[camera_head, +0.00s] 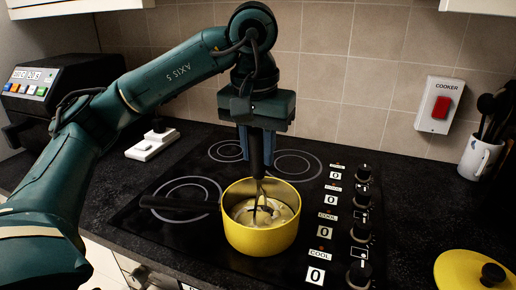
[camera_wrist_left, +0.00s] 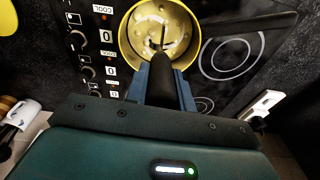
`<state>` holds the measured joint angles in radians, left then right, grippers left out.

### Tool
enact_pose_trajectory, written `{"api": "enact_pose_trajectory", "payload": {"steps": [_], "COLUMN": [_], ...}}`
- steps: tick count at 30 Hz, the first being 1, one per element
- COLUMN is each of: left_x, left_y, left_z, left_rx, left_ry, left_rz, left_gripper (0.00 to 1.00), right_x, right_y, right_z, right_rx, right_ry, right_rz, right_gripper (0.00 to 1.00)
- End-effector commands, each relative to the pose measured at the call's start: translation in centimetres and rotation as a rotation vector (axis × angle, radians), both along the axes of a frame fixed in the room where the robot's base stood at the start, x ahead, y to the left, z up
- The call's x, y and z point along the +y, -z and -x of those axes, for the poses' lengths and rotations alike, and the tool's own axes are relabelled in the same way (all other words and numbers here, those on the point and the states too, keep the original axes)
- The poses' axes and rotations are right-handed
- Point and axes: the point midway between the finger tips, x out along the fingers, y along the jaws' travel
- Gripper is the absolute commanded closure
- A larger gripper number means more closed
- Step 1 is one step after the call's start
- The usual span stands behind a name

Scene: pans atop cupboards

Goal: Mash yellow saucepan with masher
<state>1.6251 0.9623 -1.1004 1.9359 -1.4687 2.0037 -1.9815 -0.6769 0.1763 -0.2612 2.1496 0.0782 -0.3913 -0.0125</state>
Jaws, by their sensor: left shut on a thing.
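The yellow saucepan (camera_head: 260,235) stands on the black hob, with its dark handle (camera_head: 178,204) pointing left. Pale lumpy food (camera_head: 262,212) lies inside it. The masher (camera_head: 257,160) is upright, its black handle up and its metal head down in the pan among the food. My left gripper (camera_head: 256,140) is above the pan, pointing down and shut on the masher's handle. In the left wrist view the masher handle (camera_wrist_left: 161,72) sits between the blue fingers, and the yellow saucepan (camera_wrist_left: 124,50) is beyond it. The right gripper is in neither view.
The hob (camera_head: 140,222) has knobs (camera_head: 361,231) along its right side. A yellow lid (camera_head: 470,272) lies at the lower right. A white mug with utensils (camera_head: 480,158) stands at the right. A tiled wall (camera_head: 330,60) closes off the back.

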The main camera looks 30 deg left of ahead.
Motion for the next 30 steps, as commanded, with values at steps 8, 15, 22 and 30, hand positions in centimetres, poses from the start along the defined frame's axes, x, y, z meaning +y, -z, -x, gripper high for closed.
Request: {"api": "enact_pose_trajectory", "payload": {"steps": [8, 15, 22, 30], "left_x": [0.0, 0.0, -0.2, -0.6], "left_y": [-0.7, -0.7, -0.7, -0.7], "left_z": [0.0, 0.0, 0.9, 2.0], "left_rx": [0.001, 0.0, 0.0, 0.001], "left_ry": [0.0, 0.0, 0.001, 0.0], "left_rz": [0.0, 0.0, 0.0, 0.0], "left_gripper": [1.0, 1.0, 1.0, 1.0], "right_x": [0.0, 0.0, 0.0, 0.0], "right_y": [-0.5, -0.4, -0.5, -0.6], "right_z": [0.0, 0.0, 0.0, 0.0], "right_rx": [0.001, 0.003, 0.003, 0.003], "right_ry": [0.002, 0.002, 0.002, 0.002], "right_rz": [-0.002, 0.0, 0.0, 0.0], "right_gripper": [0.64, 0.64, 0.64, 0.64]}}
